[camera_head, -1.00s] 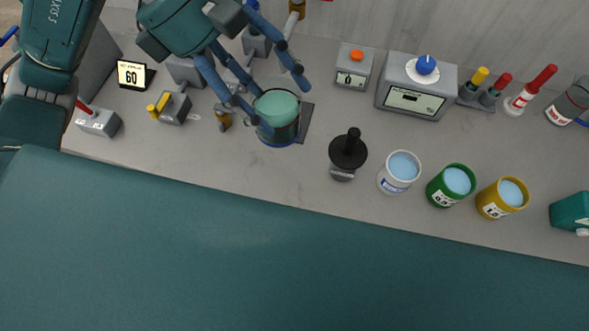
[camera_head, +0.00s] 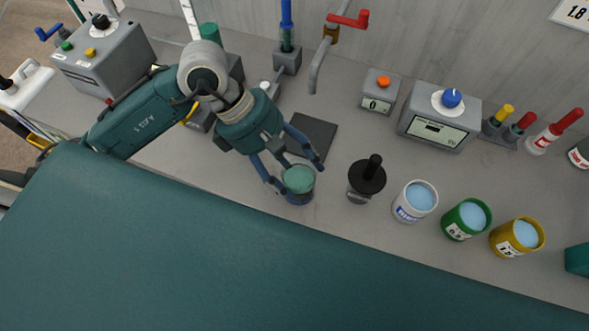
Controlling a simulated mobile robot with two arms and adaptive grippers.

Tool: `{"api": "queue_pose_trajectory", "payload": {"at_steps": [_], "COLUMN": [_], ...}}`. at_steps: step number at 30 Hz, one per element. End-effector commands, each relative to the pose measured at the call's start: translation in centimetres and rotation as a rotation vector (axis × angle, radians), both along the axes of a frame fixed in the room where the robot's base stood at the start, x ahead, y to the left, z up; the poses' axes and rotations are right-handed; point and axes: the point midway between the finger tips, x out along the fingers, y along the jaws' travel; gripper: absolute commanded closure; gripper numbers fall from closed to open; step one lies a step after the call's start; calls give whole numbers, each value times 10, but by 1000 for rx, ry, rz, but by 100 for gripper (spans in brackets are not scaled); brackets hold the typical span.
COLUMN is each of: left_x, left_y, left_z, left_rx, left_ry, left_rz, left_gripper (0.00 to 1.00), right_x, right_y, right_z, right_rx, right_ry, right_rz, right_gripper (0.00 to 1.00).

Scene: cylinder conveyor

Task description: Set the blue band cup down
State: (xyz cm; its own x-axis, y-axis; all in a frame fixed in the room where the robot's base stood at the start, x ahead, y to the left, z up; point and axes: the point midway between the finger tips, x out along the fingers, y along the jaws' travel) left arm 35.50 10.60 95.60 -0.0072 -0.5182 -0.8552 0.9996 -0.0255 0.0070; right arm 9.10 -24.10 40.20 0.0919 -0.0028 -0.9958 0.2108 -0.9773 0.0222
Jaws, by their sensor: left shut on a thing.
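The blue band cup (camera_head: 299,198) is a dark blue cup with green contents, near the front edge of the grey counter. It looks upright. My left gripper (camera_head: 296,178) reaches in from the upper left, its blue fingers on both sides of the cup and shut on it. I cannot tell whether the cup's base touches the counter. My right gripper is not in view.
A bare dark square pad (camera_head: 311,136) lies behind the cup. A black-topped stamp-like object (camera_head: 366,179) stands close to its right, then a white cup (camera_head: 415,202), a green cup (camera_head: 466,219) and a yellow cup (camera_head: 517,237). A grey dial box (camera_head: 438,127) stands behind.

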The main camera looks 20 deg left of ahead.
Motion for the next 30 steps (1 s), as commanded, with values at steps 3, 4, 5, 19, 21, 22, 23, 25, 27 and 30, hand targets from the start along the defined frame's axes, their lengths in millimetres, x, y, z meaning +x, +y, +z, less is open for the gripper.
{"api": "queue_pose_trajectory", "payload": {"at_steps": [3, 4, 5, 19, 21, 22, 23, 25, 27, 30], "left_x": [-1, -1, 0, 0, 0, 0, 0, 0, 0, 0], "left_y": [0, 0, 0, 0, 0, 0, 0, 0, 0, 0], "left_z": [-12, -14, -15, -17, -17, -17, -17, -17, -16, -12], "left_rx": [-1, -1, -1, 0, 0, 0, 0, 0, 0, 0], "left_ry": [2, 0, -1, -1, -1, -1, -1, -1, -1, -1], "left_rz": [0, 0, 0, 0, 0, 0, 0, 0, 0, 0], "left_gripper": [71, 71, 71, 20, 20, 20, 20, 20, 20, 20], "right_x": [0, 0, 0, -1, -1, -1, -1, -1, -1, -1], "right_y": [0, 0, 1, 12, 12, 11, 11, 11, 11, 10], "right_z": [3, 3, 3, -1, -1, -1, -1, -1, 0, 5], "right_rx": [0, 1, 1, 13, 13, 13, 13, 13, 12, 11], "right_ry": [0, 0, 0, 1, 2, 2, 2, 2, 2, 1], "right_rz": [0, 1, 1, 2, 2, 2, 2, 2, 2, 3], "right_gripper": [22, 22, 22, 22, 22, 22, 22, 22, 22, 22]}}
